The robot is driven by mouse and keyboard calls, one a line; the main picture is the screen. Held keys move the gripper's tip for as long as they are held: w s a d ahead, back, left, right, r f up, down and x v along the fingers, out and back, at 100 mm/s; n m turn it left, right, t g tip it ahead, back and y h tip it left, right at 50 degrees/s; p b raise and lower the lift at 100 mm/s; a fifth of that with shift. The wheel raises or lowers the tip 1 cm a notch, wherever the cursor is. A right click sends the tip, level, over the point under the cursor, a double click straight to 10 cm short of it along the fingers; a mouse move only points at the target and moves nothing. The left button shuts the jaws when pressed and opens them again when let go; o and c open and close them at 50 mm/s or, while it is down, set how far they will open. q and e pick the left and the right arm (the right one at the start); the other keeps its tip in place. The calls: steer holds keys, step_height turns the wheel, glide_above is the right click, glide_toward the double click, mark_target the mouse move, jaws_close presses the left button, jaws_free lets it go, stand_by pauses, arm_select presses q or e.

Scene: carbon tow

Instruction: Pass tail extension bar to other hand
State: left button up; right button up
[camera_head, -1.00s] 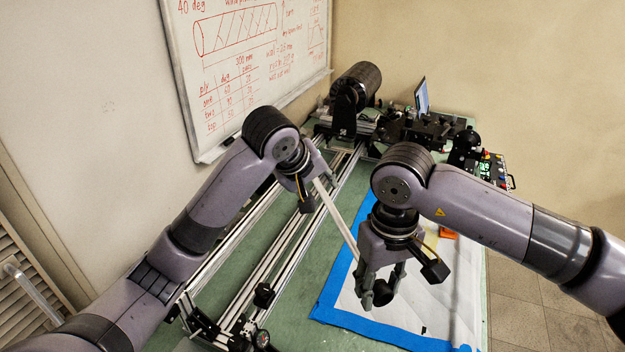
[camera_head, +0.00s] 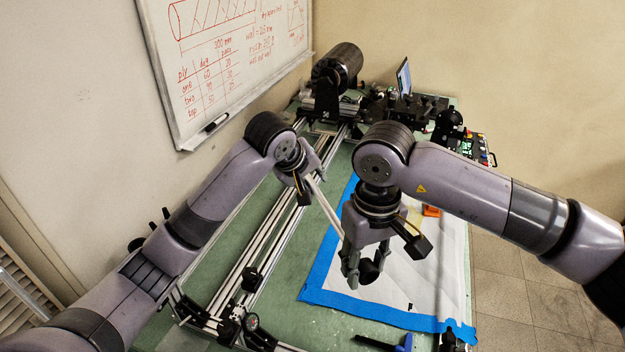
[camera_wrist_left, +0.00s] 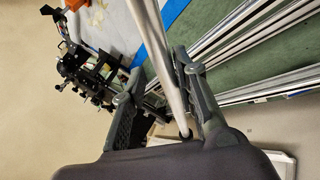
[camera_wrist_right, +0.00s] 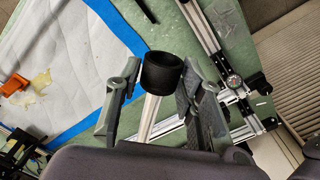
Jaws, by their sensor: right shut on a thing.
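The tail extension bar (camera_head: 326,211) is a pale metal rod with a black end cap (camera_wrist_right: 162,72). It slants between my two grippers in the head view. My right gripper (camera_head: 366,268) is shut on the bar close to the black cap, which shows between its fingers in the right wrist view. My left gripper (camera_head: 309,180) is at the upper end of the bar. In the left wrist view the bar (camera_wrist_left: 160,60) runs between the left fingers, which look open around it with a gap on one side. The exact contact is hard to see.
Below is a green table with aluminium rails (camera_head: 262,245) and a white sheet edged in blue tape (camera_head: 320,297). A whiteboard (camera_head: 230,60) hangs on the left wall.

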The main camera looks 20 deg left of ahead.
arm_select(q)
jaws_close()
steer(key=shift+r, duration=0.1)
arm_select(e)
steer(key=o, duration=1.2)
